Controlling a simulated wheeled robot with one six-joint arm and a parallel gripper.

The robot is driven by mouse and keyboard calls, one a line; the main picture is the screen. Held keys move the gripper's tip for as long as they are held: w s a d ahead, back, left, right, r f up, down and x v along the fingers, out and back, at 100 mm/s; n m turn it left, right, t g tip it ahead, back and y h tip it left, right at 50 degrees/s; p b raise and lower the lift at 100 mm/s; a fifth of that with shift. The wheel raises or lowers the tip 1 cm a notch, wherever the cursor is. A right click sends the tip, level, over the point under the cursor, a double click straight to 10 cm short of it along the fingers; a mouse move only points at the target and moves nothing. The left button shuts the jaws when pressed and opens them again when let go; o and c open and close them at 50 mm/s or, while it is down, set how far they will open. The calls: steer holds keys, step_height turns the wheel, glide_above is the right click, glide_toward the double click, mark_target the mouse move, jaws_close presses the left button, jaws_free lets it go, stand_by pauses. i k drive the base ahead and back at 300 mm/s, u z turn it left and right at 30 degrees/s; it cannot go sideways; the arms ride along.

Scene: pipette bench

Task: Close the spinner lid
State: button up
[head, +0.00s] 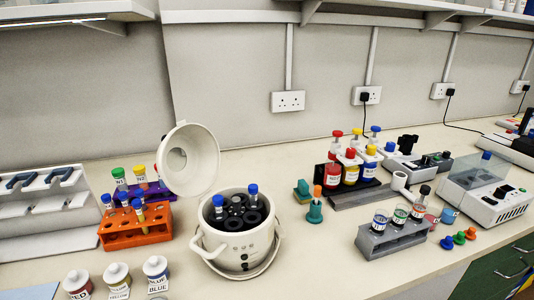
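The spinner (240,245) is a round cream pot standing on the bench left of the middle. Its lid (190,158) is a round cream disc, swung up and tilted to the back left, so the spinner is open. Inside is a dark rotor (236,215) with black slots. Two blue-capped tubes stand in it, one at the left (218,205) and one at the back right (253,194). A thin handle loops around the front of the pot. My gripper is not in view.
An orange tube rack (134,231) stands close to the left of the spinner and lid. Labelled bottles (155,272) stand at the front left. A grey vial rack (393,238) is further right. The bench right of the spinner is fairly clear (320,260).

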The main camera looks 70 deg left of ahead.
mark_target(201, 171)
steer(key=z, duration=0.15)
steer(key=k, duration=1.4)
steer(key=u, duration=2.6)
steer(key=k, duration=0.65)
steer(key=u, duration=0.6)
steer(key=i, duration=1.1)
steer(key=z, duration=0.8)
